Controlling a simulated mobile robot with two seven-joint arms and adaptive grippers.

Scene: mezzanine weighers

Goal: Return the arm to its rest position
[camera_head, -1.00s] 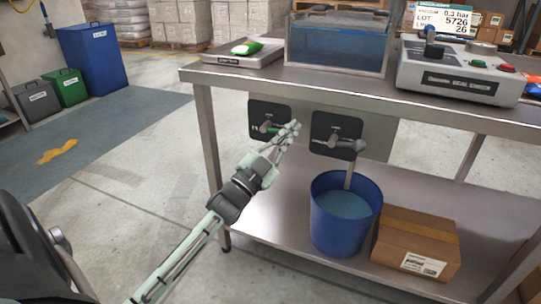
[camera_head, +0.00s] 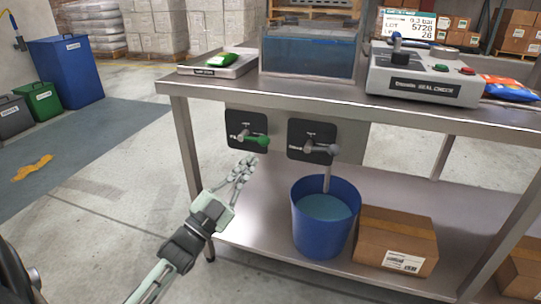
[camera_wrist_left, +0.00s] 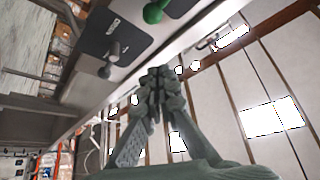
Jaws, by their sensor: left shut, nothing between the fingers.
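My left gripper (camera_head: 243,170) is shut and empty in the head view, in front of the steel bench and below the left valve panel (camera_head: 246,130). It is apart from the green-handled valve (camera_head: 258,140) on that panel. In the left wrist view my left gripper (camera_wrist_left: 160,85) shows its fingertips together, with the green handle (camera_wrist_left: 154,12) above them and the dark panel (camera_wrist_left: 113,35) to the upper left. My right gripper is not in view.
The steel bench (camera_head: 300,102) carries a water tank (camera_head: 310,50), a tray scale (camera_head: 217,65) and a seal checker (camera_head: 424,75). A second valve (camera_head: 320,148) is above a blue bucket (camera_head: 325,238) of water. A carton (camera_head: 396,240) is beside it.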

